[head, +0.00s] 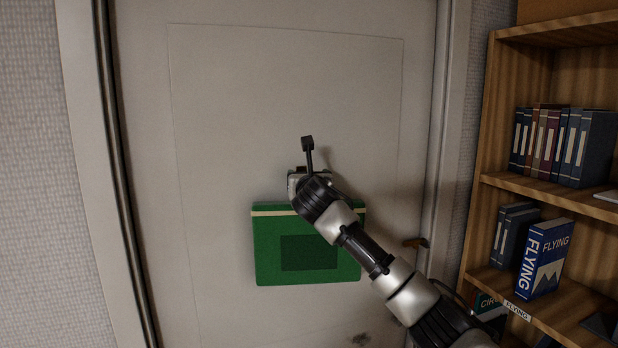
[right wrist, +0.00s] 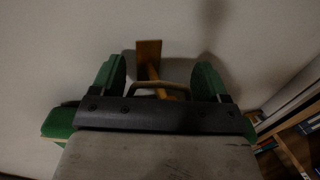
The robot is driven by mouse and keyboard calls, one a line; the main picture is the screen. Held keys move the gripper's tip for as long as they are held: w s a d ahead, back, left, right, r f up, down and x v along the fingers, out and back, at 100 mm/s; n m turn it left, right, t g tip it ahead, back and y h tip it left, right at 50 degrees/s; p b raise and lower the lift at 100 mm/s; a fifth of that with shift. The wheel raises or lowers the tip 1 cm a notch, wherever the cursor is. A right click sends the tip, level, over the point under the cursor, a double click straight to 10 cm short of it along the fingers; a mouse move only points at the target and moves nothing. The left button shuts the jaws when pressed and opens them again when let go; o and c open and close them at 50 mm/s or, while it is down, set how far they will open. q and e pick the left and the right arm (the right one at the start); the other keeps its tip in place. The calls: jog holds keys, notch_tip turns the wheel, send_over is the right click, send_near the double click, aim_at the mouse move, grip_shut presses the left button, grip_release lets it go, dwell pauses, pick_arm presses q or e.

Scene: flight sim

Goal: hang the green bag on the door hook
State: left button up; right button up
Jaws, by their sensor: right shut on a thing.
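The green bag (head: 306,270), with a tan strip along its top and a darker square pocket, hangs upright below my right gripper (head: 297,182), in front of the pale door. In the right wrist view, my right gripper (right wrist: 160,78) is shut on the bag, with its curved handle (right wrist: 160,87) showing between the fingers. The bag's green edge (right wrist: 58,121) shows at the left. The wooden door hook (right wrist: 149,50), a plate with a peg, is just beyond the handle. I cannot tell whether they touch. The hook is hidden behind my arm in the head view. My left gripper is out of view.
The door (head: 220,120) is shut and its surface is clear around the bag. A brown door handle (head: 416,242) sits right of my arm. A wooden bookshelf (head: 487,150) with binders and a blue "FLYING" book (head: 545,260) stands at the right.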

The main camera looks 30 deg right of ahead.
jog(key=shift+f, duration=0.2)
jog(key=o, duration=1.4)
jog(key=shift+w+f, duration=0.1)
jog(key=shift+o, duration=0.2)
jog(key=shift+s+a+f+b, duration=0.35)
jog(key=shift+s+b, duration=0.15)
jog(key=shift+b, duration=0.3)
jog(key=r+b+v, duration=0.1)
jog(key=b+v, duration=0.2)
jog(key=v, duration=0.6)
jog(key=shift+s+b, duration=0.3)
jog(key=shift+s, duration=0.05)
jog(key=shift+a, duration=0.15)
